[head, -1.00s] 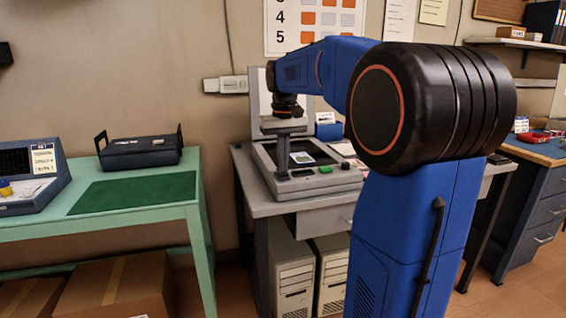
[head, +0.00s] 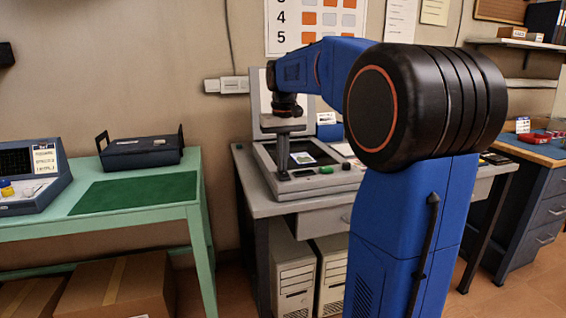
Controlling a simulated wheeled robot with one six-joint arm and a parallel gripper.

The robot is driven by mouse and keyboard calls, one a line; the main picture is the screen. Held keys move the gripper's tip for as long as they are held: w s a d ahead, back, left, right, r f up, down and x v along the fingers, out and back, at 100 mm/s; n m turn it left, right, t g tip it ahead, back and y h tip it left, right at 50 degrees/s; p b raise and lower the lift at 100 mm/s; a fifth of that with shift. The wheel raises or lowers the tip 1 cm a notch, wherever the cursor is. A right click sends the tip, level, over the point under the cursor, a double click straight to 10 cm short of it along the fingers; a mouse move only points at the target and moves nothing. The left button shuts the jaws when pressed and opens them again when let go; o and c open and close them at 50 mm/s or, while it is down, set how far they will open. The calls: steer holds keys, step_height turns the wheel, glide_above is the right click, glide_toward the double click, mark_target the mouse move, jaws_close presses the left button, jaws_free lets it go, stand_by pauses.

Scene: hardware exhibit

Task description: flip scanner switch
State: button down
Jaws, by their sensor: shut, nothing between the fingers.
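The scanner (head: 340,180) is a grey flatbed unit on the middle desk, with its pale lid (head: 262,95) raised at the back. A card with a picture (head: 303,158) lies on its dark glass. On its front edge are a small dark panel (head: 303,173) and a green button or switch (head: 326,170); I cannot make out its position. My gripper (head: 283,168) points down over the left part of the scanner, its fingers together and empty. The fingertips look close to the front left edge; I cannot tell whether they touch it.
A green table (head: 30,232) at the left holds a dark tray (head: 140,152), a green mat (head: 135,192) and an instrument (head: 35,180). A white socket box (head: 228,85) is on the wall. Computer cases (head: 294,280) stand under the desk.

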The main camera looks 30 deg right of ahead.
mark_target(284, 174)
steer(key=shift+r, duration=0.1)
step_height(284, 174, up, 14)
steer(key=s, duration=0.1)
steer(key=shift+s+a, duration=0.2)
steer(key=shift+s, duration=0.05)
stand_by(0.7)
